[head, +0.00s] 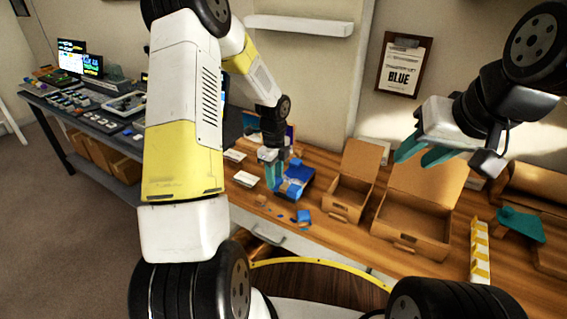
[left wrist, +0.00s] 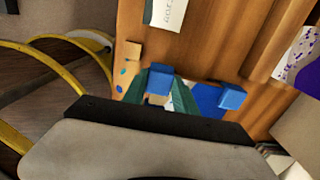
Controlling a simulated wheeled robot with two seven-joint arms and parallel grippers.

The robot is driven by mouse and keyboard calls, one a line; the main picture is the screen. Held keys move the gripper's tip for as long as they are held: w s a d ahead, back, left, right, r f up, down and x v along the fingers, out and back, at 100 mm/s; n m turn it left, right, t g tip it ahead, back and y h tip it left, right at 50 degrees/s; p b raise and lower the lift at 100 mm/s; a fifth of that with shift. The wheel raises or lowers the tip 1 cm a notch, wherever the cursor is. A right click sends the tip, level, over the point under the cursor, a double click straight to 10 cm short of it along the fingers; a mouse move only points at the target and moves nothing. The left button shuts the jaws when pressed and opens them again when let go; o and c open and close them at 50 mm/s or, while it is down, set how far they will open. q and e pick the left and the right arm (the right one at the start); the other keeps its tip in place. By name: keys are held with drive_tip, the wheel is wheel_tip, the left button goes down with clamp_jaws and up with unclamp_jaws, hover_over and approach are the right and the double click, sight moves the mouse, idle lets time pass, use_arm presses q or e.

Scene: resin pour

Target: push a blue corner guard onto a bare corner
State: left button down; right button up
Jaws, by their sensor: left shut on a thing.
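My left gripper (head: 274,178) is low over the wooden workbench. In the left wrist view its teal fingers (left wrist: 161,94) are shut on a blue corner guard (left wrist: 159,81). A flat blue-and-white piece (left wrist: 205,98) lies just beside and partly behind the fingers. One of its corners carries a block-like blue guard (left wrist: 233,97). In the head view this piece (head: 302,173) is partly hidden by the gripper. I cannot tell whether the held guard touches a corner. My right gripper (head: 418,153) is raised at the right, its teal fingers apart and empty.
Two open cardboard boxes (head: 405,240) stand right of the work. Small blue and tan pieces (head: 303,216) lie near the bench's front edge. A clipboard reading BLUE (head: 403,64) hangs on the wall. A yellow-and-white strip (head: 480,250) and a teal item (head: 522,225) lie at right.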

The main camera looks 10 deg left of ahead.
use_arm(q)
drive_tip(key=shift+d+f, duration=0.1)
drive_tip(key=shift+d, duration=0.1)
drive_tip(key=c, duration=0.9)
unclamp_jaws()
drive_tip(key=shift+r, duration=4.05)
clamp_jaws()
